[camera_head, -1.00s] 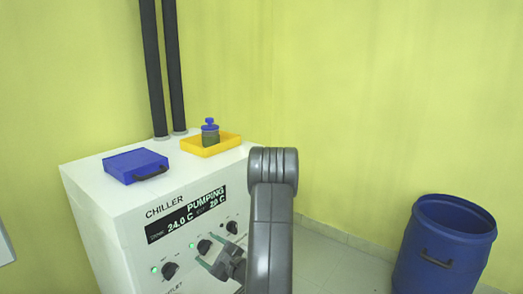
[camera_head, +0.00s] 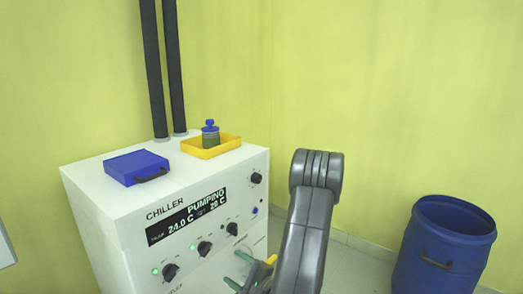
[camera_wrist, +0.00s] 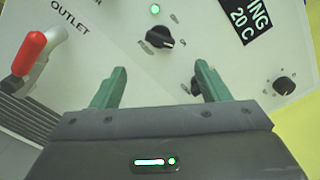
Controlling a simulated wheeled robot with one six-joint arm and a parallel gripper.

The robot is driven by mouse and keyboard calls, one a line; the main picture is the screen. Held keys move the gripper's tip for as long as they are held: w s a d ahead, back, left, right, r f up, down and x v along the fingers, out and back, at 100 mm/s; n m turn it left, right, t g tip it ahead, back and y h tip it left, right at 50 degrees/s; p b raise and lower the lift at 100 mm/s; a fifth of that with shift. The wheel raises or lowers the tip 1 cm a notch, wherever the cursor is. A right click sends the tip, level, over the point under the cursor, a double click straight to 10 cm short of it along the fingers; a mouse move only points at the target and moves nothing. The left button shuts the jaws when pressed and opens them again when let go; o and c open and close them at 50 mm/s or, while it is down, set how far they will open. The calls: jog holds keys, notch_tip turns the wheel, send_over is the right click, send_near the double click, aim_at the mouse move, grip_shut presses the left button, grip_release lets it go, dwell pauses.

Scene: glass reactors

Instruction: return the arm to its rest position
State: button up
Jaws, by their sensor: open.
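My gripper (camera_head: 236,270) is low in the head view, in front of the lower right part of the white chiller (camera_head: 95,200). Its two green fingers are apart with nothing between them. In the wrist view the open gripper (camera_wrist: 160,70) faces the chiller's front panel. A black knob (camera_wrist: 159,37) shows beyond the gap between the fingers, apart from them. My arm rises at the right of the chiller and hides part of the floor and wall behind it.
A blue case (camera_head: 136,167) and a yellow tray (camera_head: 226,148) holding a blue-capped bottle (camera_head: 210,136) sit on the chiller. A red-handled valve (camera_wrist: 32,50) is by the OUTLET label. A blue drum (camera_head: 443,250) stands at the right. A small yellow part (camera_head: 271,259) shows beside my gripper.

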jog(key=m, duration=0.3)
jog(key=d+m+p, duration=0.1)
jog(key=m, duration=0.3)
jog(key=d+m, duration=0.1)
jog(key=m, duration=0.3)
jog(key=shift+s+r+p, duration=0.2)
jog(key=shift+r+p, duration=0.05)
jog(key=shift+p, duration=0.15)
jog(key=shift+m, duration=0.3)
